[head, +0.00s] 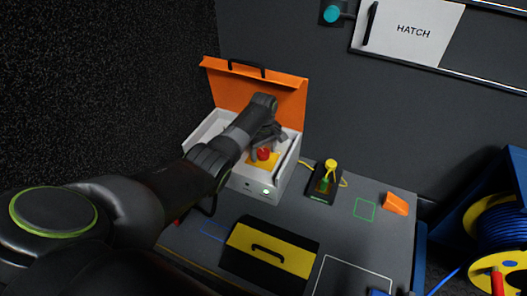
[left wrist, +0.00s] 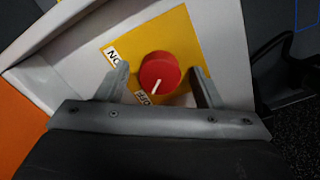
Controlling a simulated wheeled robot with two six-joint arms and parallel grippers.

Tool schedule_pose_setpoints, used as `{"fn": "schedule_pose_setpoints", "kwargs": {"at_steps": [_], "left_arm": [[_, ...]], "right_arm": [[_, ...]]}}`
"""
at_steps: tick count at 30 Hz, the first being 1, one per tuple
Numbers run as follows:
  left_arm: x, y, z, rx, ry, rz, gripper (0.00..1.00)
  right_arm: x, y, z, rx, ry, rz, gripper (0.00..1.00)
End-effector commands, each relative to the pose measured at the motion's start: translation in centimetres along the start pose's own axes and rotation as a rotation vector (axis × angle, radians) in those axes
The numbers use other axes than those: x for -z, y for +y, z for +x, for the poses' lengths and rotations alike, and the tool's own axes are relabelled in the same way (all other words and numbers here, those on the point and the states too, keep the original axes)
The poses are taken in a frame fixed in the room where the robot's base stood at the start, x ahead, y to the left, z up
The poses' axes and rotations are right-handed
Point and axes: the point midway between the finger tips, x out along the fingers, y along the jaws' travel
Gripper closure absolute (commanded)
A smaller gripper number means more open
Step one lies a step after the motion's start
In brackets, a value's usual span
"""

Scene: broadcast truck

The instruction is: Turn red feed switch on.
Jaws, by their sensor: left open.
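The red feed switch is a round red knob (head: 263,154) on a yellow plate inside a white box (head: 282,172) with its orange lid (head: 240,88) raised. In the left wrist view the knob (left wrist: 160,73) has a white pointer mark aimed at the OFF label (left wrist: 147,98). The ON label (left wrist: 113,57) is at the plate's left corner. My left gripper (head: 264,147) is open, with one finger on each side of the knob in the left wrist view; I cannot tell if they touch it. My right gripper is not in view.
A yellow and black case (head: 268,252) stands on the table in front of the box. A yellow-topped device (head: 326,178) and an orange wedge (head: 395,203) are to the right. A blue cable reel (head: 500,235) stands at far right. A HATCH panel (head: 412,32) is on the wall.

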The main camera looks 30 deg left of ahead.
Motion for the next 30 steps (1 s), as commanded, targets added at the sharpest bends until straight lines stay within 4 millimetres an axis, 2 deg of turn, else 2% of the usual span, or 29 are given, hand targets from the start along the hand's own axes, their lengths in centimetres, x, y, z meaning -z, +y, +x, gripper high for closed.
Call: {"fn": "schedule_pose_setpoints", "kwargs": {"at_steps": [2, 12, 13, 22, 30], "left_arm": [[0.0, 0.0, 0.0, 0.0, 0.0, 0.0, 0.39], [0.0, 0.0, 0.0, 0.0, 0.0, 0.0, 0.82], [0.0, 0.0, 0.0, 0.0, 0.0, 0.0, 0.84], [0.0, 0.0, -0.2, 0.001, -0.001, 0.042, 0.84], [0.0, 0.0, -0.4, 0.003, -0.002, 0.209, 0.84]], "right_arm": [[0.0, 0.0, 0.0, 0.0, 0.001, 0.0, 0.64], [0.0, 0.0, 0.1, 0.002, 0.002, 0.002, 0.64], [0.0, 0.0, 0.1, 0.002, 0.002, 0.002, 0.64], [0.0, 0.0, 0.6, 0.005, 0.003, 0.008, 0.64], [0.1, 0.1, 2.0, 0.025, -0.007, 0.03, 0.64]]}}
